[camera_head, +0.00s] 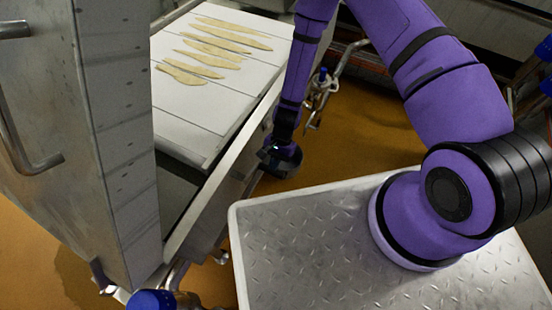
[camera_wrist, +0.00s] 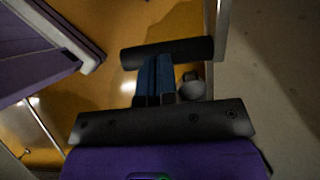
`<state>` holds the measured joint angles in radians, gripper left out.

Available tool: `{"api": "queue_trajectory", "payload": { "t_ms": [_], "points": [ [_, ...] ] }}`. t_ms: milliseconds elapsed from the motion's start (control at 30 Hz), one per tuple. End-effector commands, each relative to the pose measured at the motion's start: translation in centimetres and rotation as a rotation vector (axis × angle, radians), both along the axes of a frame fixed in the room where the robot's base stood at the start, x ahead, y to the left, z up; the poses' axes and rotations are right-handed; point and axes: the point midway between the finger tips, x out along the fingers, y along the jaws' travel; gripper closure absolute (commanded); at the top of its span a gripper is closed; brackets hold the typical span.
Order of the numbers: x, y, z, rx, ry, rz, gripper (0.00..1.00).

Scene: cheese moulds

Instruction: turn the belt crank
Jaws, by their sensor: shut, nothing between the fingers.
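The belt (camera_head: 190,115) is a white slatted surface in a metal frame at the upper left of the head view. My gripper (camera_head: 283,143) is beside the belt's right side, pointing down at a dark, rounded part (camera_head: 284,163) that seems to belong to the crank. In the wrist view my gripper's blue fingers (camera_wrist: 156,62) are together, with nothing between them. A black bar (camera_wrist: 185,49) lies across their tips, probably the crank's handle; I cannot tell whether they touch it. A grey round knob (camera_wrist: 190,88) is just right of the fingers. The crank's mounting is hidden.
Several flat, pale yellow pieces (camera_head: 215,45) lie on the belt. A tall metal cabinet (camera_head: 110,120) stands at the left. A pipe with a blue-handled valve (camera_head: 322,85) is right of my gripper. Orange-brown floor (camera_head: 345,140) shows beyond.

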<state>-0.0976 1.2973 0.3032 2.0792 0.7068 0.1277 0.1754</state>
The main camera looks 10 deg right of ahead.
Motion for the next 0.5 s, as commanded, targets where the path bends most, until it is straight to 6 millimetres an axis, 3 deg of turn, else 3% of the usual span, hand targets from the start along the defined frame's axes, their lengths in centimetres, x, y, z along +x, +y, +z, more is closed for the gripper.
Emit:
{"api": "queue_trajectory", "payload": {
  "t_ms": [500],
  "points": [
    [0.02, -0.1, -0.49, 0.029, 0.037, -0.001, 1.0]
  ]
}}
